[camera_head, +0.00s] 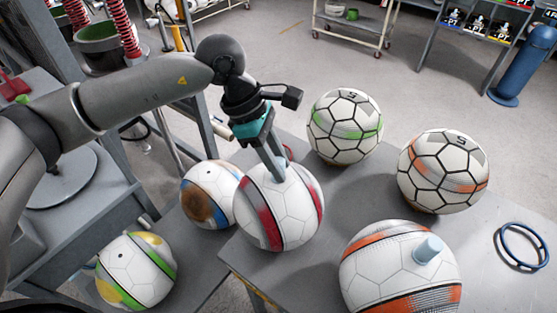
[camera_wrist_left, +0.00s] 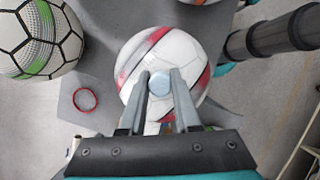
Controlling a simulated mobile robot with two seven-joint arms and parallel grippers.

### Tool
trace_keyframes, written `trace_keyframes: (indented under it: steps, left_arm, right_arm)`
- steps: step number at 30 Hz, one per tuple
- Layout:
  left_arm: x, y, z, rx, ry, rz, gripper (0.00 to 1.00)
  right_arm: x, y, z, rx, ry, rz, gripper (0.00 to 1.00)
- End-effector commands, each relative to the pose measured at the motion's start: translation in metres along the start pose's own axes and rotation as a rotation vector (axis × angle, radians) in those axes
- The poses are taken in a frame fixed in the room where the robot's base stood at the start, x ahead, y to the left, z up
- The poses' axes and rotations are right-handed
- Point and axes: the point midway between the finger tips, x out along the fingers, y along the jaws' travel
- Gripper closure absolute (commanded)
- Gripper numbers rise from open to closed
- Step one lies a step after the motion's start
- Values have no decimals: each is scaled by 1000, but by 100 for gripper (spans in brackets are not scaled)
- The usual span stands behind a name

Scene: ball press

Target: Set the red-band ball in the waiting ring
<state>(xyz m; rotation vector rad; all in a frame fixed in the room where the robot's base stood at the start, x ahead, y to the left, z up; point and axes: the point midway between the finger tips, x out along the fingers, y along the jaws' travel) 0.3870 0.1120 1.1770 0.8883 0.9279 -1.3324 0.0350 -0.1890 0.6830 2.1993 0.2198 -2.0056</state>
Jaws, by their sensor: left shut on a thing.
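The red-band ball (camera_head: 296,222) is white with red and grey bands and is at the left edge of the grey table. My left gripper (camera_head: 276,172) comes down on it from above. In the left wrist view the fingers (camera_wrist_left: 160,90) are shut on the light blue knob (camera_wrist_left: 160,79) on top of the ball (camera_wrist_left: 188,52). I cannot tell whether the ball touches the table. A blue ring (camera_head: 503,243) lies empty at the table's right. A small red ring (camera_wrist_left: 85,110) lies empty beside the ball, mostly hidden behind it in the head view. My right gripper is not in view.
On the table (camera_head: 340,195) are a green-band ball (camera_head: 345,140), an orange-patch ball (camera_head: 443,175) and an orange-band ball (camera_head: 385,270) with a blue knob. A blue-brown ball (camera_head: 200,185) and a yellow-green ball (camera_head: 140,270) sit lower left. Bare tabletop surrounds the blue ring.

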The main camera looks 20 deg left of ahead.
Motion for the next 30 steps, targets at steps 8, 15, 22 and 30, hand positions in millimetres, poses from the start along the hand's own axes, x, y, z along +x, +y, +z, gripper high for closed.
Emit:
trace_keyframes:
  steps: [8, 15, 22, 30]
  left_arm:
    - [3, 0, -1, 1, 0, 0, 53]
    - [2, 0, -1, 0, 0, 0, 39]
    - [0, 0, 0, 0, 0, 0, 39]
    - [-41, 2, 0, 0, 0, 7, 39]
  right_arm:
    - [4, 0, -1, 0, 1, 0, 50]
    - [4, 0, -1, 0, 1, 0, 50]
    - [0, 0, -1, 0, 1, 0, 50]
    - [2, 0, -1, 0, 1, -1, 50]
